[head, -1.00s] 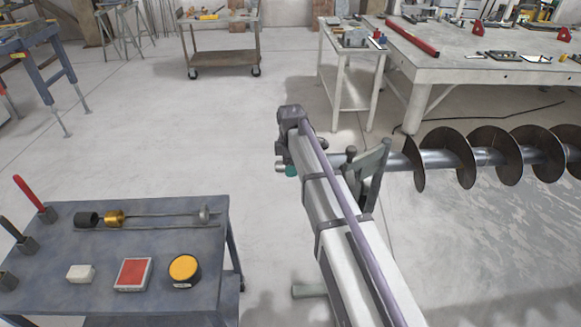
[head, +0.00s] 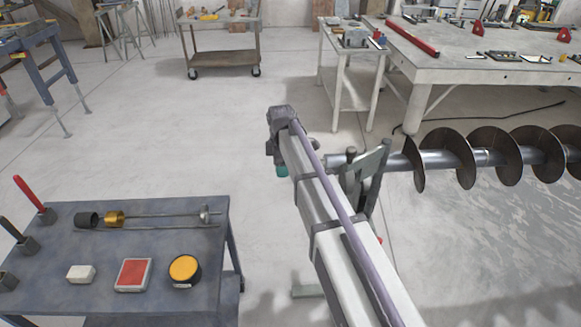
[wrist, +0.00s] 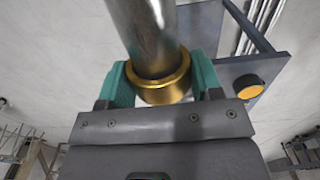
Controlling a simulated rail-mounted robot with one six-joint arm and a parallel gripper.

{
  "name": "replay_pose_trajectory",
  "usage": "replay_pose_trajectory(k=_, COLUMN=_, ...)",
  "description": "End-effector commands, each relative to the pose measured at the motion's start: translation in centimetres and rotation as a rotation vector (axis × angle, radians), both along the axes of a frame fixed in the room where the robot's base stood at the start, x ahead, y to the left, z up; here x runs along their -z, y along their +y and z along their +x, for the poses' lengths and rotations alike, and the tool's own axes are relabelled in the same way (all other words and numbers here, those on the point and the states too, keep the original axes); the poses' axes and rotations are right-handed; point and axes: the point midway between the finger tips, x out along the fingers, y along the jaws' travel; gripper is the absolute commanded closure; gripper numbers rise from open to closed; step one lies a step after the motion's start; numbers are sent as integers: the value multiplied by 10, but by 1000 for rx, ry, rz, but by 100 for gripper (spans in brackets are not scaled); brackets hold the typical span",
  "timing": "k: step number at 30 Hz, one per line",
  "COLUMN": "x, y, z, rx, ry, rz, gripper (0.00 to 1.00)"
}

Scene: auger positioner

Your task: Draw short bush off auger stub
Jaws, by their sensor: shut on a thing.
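The short bush (wrist: 165,88) is a brass-coloured ring between the teal fingers of my gripper (wrist: 160,85) in the wrist view. My gripper is shut on its sides. The grey auger stub (wrist: 145,30) comes down from the top and meets the bush's ring; I cannot tell how far it reaches inside. In the head view my gripper (head: 281,170) is left of the stub (head: 337,160), and my arm hides the bush there. The stub runs right into the auger (head: 437,160) with its dark flights.
A grey bench (head: 150,250) at lower left carries a rod with a black ring (head: 87,220) and another brass ring (head: 114,218), a red-topped box (head: 133,274) and a yellow-topped tin (head: 184,269). A grey support (head: 368,180) stands beside the stub. Floor left of my gripper is clear.

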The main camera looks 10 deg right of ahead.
Motion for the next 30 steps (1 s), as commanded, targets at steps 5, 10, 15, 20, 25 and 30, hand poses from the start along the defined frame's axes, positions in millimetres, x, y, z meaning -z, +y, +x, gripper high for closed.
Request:
replay_pose_trajectory(k=5, x=0, y=12, z=2, rx=-2, ry=0, rz=0, gripper=64)
replay_pose_trajectory(k=10, x=0, y=23, z=4, rx=-1, ry=0, rz=0, gripper=64)
replay_pose_trajectory(k=15, x=0, y=34, z=5, rx=-2, ry=0, rz=0, gripper=64)
replay_pose_trajectory(k=20, x=0, y=44, z=7, rx=-1, ry=0, rz=0, gripper=64)
replay_pose_trajectory(k=25, x=0, y=54, z=8, rx=-2, ry=0, rz=0, gripper=64)
replay_pose_trajectory(k=30, x=0, y=58, z=8, rx=-1, ry=0, rz=0, gripper=64)
